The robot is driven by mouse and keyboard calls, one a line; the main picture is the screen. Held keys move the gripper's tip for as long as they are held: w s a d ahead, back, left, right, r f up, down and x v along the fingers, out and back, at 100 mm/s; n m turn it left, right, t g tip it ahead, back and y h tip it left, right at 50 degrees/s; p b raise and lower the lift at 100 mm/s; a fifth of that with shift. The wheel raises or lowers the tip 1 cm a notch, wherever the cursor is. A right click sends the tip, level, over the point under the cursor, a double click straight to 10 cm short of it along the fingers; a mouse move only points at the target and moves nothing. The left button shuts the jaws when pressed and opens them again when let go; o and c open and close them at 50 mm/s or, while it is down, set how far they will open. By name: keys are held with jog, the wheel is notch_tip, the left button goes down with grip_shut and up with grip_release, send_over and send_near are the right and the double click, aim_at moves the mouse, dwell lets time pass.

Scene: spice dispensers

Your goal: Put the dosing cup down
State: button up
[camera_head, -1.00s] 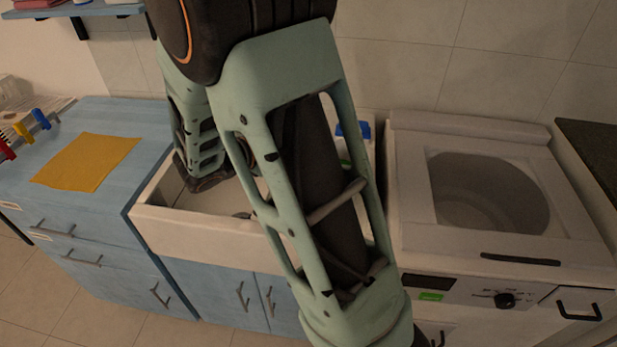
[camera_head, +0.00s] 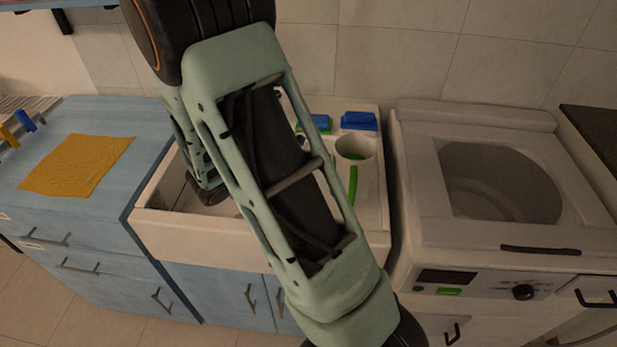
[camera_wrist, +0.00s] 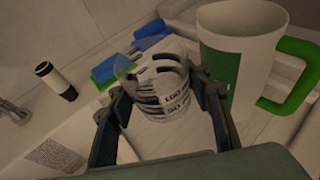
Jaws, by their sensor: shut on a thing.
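In the wrist view, a clear dosing cup (camera_wrist: 165,100) with dark measuring marks and the numbers 100 and 50 sits between the fingers of my gripper (camera_wrist: 167,103). The fingers are shut on its sides, one left and one right. The cup is roughly upright, over a pale surface. I cannot tell if its bottom touches that surface. In the head view my arm covers the cup and the fingers.
A white jug with a green handle (camera_wrist: 237,65) stands close right of the cup; the head view shows it (camera_head: 353,150) on the sink unit (camera_head: 205,235). Blue and green sponges (camera_wrist: 152,40) lie behind. A black-and-white bottle (camera_wrist: 55,80) is at left.

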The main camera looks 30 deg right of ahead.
notch_tip(320, 180, down, 10)
jog(key=shift+r+b, duration=0.25)
jog(key=shift+b, duration=0.1)
jog(key=shift+f, duration=0.25)
jog(key=o, duration=1.3)
jog(key=shift+r, duration=0.1)
